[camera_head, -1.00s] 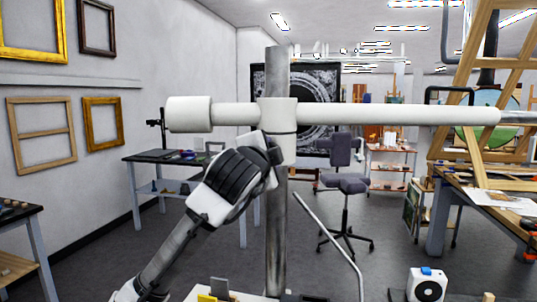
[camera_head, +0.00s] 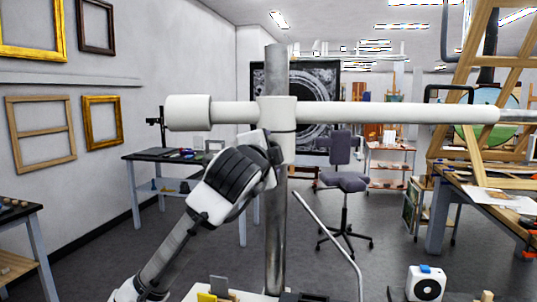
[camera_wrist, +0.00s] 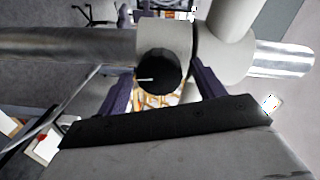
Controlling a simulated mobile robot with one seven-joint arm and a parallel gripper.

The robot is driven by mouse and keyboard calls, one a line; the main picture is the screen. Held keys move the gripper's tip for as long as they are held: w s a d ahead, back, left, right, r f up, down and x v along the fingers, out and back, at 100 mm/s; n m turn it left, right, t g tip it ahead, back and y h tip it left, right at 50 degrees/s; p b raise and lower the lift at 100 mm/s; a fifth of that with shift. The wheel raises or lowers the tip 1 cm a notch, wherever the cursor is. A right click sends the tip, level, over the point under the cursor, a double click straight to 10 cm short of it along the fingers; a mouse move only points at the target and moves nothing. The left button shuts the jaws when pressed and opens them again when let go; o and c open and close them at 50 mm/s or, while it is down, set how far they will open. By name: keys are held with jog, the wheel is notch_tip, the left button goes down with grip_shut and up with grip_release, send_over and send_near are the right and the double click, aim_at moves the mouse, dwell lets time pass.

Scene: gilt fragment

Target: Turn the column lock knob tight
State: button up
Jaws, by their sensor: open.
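The column lock knob (camera_wrist: 160,74) is a round black knob with a white line across its face, on the white clamp (camera_wrist: 165,36) in the wrist view. My gripper (camera_wrist: 163,70) is open, with one dark finger on each side of the knob. Gaps show between fingers and knob in the picture; I cannot tell how far the tips reach along it. In the head view my gripper (camera_head: 270,147) is up against the white clamp (camera_head: 278,113) on the grey metal column (camera_head: 277,210). The knob is hidden there behind my gripper.
A long white horizontal arm (camera_head: 400,109) runs through the clamp to the right, with a thick white end (camera_head: 188,112) at left. A thin bent metal rod (camera_head: 328,240) rises right of the column. A work table (camera_head: 165,157) and a grey swivel chair (camera_head: 343,182) stand behind.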

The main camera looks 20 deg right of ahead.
jog(key=b+v, duration=0.4)
jog(key=v, duration=0.9)
jog(key=shift+s+a, duration=0.2)
jog(key=shift+s, duration=0.15)
